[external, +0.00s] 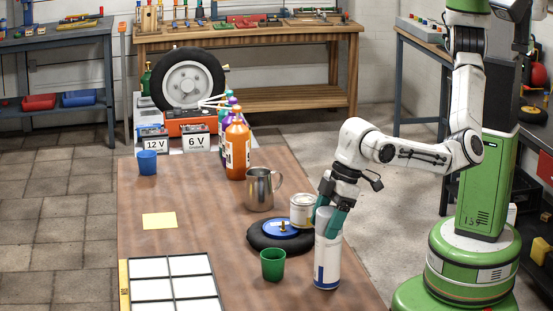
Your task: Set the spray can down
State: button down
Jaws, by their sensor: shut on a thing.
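The spray can (327,262) is white with a blue band near its base and a grey upper part. It is upright at the right side of the brown table. My gripper (331,222) comes down from above and is shut on the upper part of the can, with green fingers at its sides. The can's base appears at or very close to the table top; I cannot tell whether it touches. The can's top is partly hidden by the fingers.
Close to the can are a green cup (272,265), a black wheel with a blue hub (281,233) and a white tin (302,209). A metal pitcher (260,190) and orange bottle (237,150) stand farther back. A yellow note (159,220) and white-panelled grid (172,285) lie left. The table's middle is clear.

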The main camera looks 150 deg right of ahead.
jog(key=shift+c, duration=0.5)
grip_release()
jog(key=shift+f, duration=0.1)
jog(key=b+v, duration=0.1)
jog(key=v, duration=1.1)
